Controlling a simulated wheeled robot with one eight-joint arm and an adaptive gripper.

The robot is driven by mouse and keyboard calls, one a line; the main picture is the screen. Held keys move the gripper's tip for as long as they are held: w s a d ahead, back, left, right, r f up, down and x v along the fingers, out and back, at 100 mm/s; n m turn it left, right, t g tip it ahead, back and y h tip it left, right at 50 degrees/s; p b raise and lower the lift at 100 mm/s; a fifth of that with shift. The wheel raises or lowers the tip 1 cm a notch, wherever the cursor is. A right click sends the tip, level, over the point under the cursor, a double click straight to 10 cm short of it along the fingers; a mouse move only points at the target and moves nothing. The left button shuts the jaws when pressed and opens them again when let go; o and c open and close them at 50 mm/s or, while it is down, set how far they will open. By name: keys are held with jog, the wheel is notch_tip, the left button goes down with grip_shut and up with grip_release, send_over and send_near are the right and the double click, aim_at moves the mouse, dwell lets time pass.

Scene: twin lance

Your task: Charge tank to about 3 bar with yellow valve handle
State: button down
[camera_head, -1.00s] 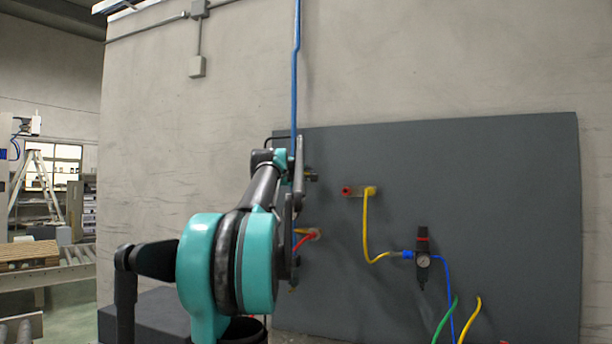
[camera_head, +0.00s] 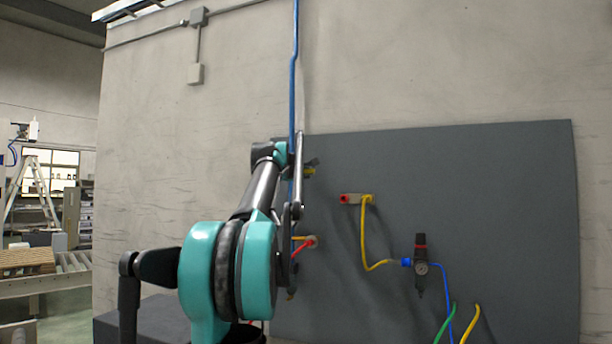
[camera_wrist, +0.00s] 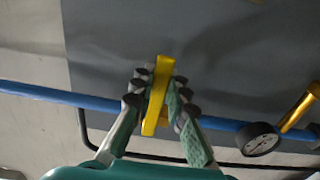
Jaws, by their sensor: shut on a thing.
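The yellow valve handle (camera_wrist: 156,98) is a flat bar, standing nearly upright and slightly tilted in the wrist view. My gripper (camera_wrist: 160,85) is shut on it, with one finger on each side. In the head view a small yellow part (camera_head: 309,171) shows beside my arm at the panel's upper left; my arm hides most of that spot. No tank can be made out.
A blue pipe (camera_wrist: 60,95) runs behind my gripper. A brass fitting (camera_wrist: 298,110) stands beside the gauge. The dark grey panel (camera_head: 500,190) carries a red-ended fitting (camera_head: 350,198), a yellow hose (camera_head: 366,235) and a regulator with a gauge (camera_head: 421,268). The panel's upper right is bare.

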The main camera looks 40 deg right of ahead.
dwell(0.4)
jog(key=c, duration=1.5)
grip_release()
jog(key=shift+a, duration=0.1)
jog(key=v, duration=1.2)
